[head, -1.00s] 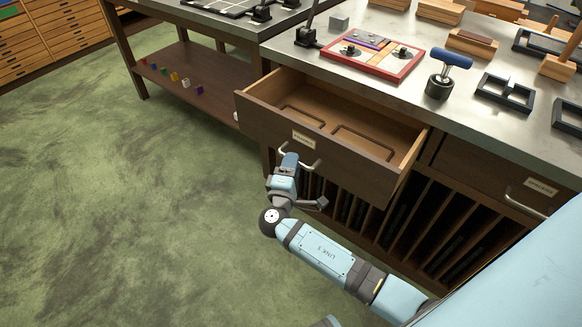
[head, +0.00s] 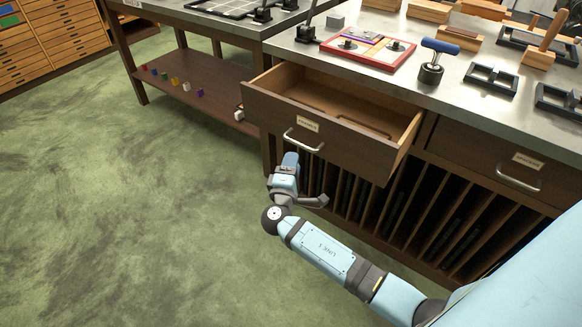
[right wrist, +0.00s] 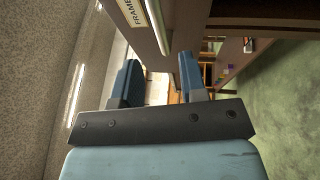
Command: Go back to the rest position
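The brown drawer (head: 330,140) stands pulled open from the bench, with a silver handle (head: 303,146) and a label on its front. My right gripper (head: 290,160) is just below and in front of the handle, apart from it in the head view. The right wrist view shows its two blue fingers (right wrist: 158,82) spread with a gap and nothing held between them. The drawer front (right wrist: 143,22) shows at the top of that view with its label and handle. My left gripper is in neither current view.
The bench top (head: 400,85) carries a red-framed board (head: 368,66), a blue-handled tool (head: 435,60) and several black and wooden pieces. A closed drawer (head: 490,150) is to the right, above slotted racks. A lower shelf (head: 215,108) holds small coloured blocks. The green floor (head: 120,210) is clear.

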